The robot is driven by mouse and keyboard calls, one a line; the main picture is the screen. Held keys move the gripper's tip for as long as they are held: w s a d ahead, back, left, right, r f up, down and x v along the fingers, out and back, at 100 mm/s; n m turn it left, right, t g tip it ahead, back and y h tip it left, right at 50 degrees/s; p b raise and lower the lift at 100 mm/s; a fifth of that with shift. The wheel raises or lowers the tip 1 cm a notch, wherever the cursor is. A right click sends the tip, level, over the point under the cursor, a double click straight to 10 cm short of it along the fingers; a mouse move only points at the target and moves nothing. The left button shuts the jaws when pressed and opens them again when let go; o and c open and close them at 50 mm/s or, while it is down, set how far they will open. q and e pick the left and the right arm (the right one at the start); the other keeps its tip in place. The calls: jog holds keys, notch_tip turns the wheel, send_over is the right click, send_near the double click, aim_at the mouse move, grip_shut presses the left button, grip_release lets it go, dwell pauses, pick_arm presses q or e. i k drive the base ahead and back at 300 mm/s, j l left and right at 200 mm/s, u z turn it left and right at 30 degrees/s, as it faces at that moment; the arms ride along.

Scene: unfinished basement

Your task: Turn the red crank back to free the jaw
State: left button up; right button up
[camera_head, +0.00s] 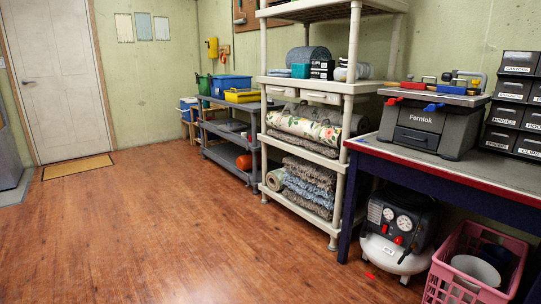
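A dark grey portable work stand marked "Ferniok" (430,124) stands on the bench at the right. Its grey top, with the jaw plates (440,96), faces up. A red crank (393,101) sticks out at the left of its front edge, and a blue crank (433,107) sits to the right of it. At this distance I cannot tell how far the jaw is open or what it grips. Small red, yellow and blue tools lie on or at the top. Neither of my grippers is in view.
The bench (380,150) has a red edge and dark blue legs. Labelled drawers (513,103) stand right of the work stand. An air compressor (395,230) and a pink crate (440,277) sit below. A beige shelf (340,190) stands left.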

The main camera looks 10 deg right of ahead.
aim_at(392, 101)
jog(key=i, duration=0.8)
jog(key=i+j+z, duration=0.15)
jog(key=i, duration=0.65)
